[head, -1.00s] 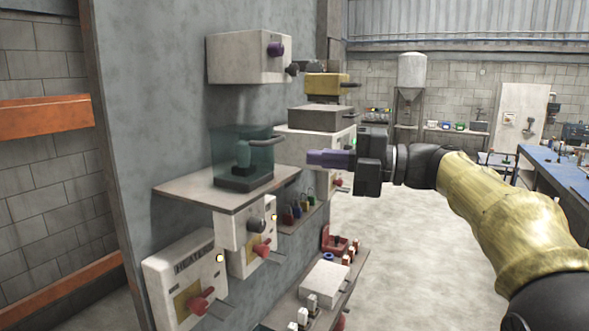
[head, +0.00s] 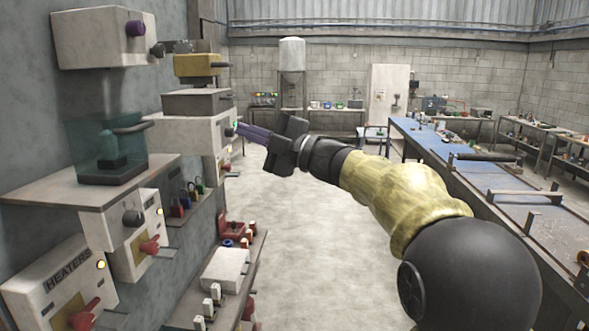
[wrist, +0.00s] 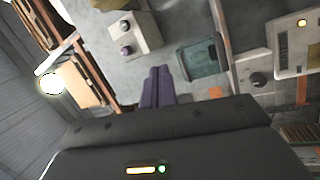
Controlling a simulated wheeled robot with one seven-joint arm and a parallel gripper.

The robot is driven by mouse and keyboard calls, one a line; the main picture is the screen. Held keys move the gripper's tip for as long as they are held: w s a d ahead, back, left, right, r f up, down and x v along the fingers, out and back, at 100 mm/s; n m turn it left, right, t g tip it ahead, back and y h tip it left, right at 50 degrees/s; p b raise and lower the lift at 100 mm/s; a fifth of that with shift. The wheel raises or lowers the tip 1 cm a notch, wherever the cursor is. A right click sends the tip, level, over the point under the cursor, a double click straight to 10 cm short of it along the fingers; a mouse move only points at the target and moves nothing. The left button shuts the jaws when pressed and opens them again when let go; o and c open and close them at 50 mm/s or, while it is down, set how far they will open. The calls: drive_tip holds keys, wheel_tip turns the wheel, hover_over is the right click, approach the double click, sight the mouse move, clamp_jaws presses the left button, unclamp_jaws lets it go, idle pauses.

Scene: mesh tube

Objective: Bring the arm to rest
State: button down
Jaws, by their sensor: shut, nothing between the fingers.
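My gripper (head: 243,131) is at the end of my outstretched arm in the head view. Its purple fingers are together with nothing between them, pointing left toward the wall equipment. In the head view the fingertips overlap the right edge of a white box on the wall (head: 190,132); I cannot tell how far apart they are. The closed fingers (wrist: 157,88) also show in the wrist view, in front of the grey wall. My arm's yellow sleeve reaches in from the lower right.
A shelf (head: 60,190) with a teal clear-walled case (head: 106,140) juts from the wall. Heater boxes (head: 60,285) with red knobs hang below. A lower shelf holds a white box (head: 224,270). A blue-topped bench (head: 450,160) runs along the right. The floor between is clear.

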drive_tip(key=w+d+f+m+t+h, duration=0.6)
drive_tip(key=d+f+m+t+h, duration=0.3)
drive_tip(key=m, duration=0.4)
drive_tip(key=s+d+f+m+g+h, duration=0.25)
drive_tip(key=d+f+m+h, duration=0.45)
drive_tip(key=d+f, duration=0.45)
drive_tip(key=s+d+f+m+g+h, duration=0.2)
drive_tip(key=s+f+m+g, duration=0.1)
drive_tip(key=s+f, duration=0.4)
drive_tip(key=s+d+f+m+g+h, duration=0.1)
drive_tip(key=s+d+f+m+g, duration=0.15)
drive_tip(key=s+f, duration=0.45)
drive_tip(key=s+d+f+m+g, duration=0.1)
drive_tip(key=s+f+m+g, duration=0.2)
drive_tip(key=s+f, duration=0.6)
drive_tip(key=s+g, duration=0.2)
drive_tip(key=s, duration=0.2)
drive_tip(key=shift+d+f+m+h, duration=0.15)
drive_tip(key=shift+f+m+h, duration=0.15)
drive_tip(key=shift+m, duration=0.05)
drive_tip(key=shift+w, duration=0.1)
